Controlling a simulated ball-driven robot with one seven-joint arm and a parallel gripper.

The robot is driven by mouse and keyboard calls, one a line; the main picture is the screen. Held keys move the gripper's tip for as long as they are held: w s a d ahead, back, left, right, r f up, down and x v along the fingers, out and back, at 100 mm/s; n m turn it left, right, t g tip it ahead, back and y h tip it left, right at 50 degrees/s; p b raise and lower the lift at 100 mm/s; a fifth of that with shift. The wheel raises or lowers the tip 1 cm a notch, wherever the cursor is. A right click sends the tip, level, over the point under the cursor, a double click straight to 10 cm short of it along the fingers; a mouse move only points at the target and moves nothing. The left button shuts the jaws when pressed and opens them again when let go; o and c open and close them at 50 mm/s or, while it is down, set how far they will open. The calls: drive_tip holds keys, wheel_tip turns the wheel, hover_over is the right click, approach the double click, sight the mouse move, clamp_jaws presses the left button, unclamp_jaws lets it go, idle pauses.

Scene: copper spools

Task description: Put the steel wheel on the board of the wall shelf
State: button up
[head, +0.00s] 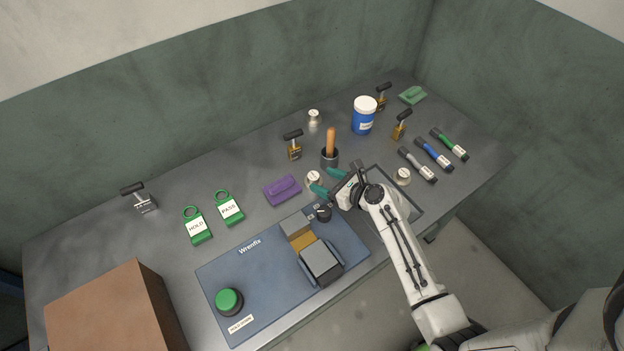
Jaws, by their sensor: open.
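No wall shelf or shelf board shows in the head view. Several small silvery round pieces stand on the bench, and I cannot tell which is the steel wheel. One round piece (313,177) is just left of my gripper's fingertips. Another round piece (403,176) is right of my gripper, and a third round piece (313,117) is farther back. I cannot tell whether a fingertip touches the nearest piece.
A blue fixture plate (225,275) with a green button (229,301) lies in front. A purple block (282,190), a dark cup (330,158) with a wooden handle, and a blue jar (363,116) stand nearby. Markers (434,154) lie right; a brown box (95,310) is front left.

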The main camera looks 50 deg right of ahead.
sight(313, 175)
drive_tip(key=shift+x, duration=2.9)
drive_tip(key=shift+c, duration=0.2)
clamp_jaws()
drive_tip(key=shift+r, duration=0.15)
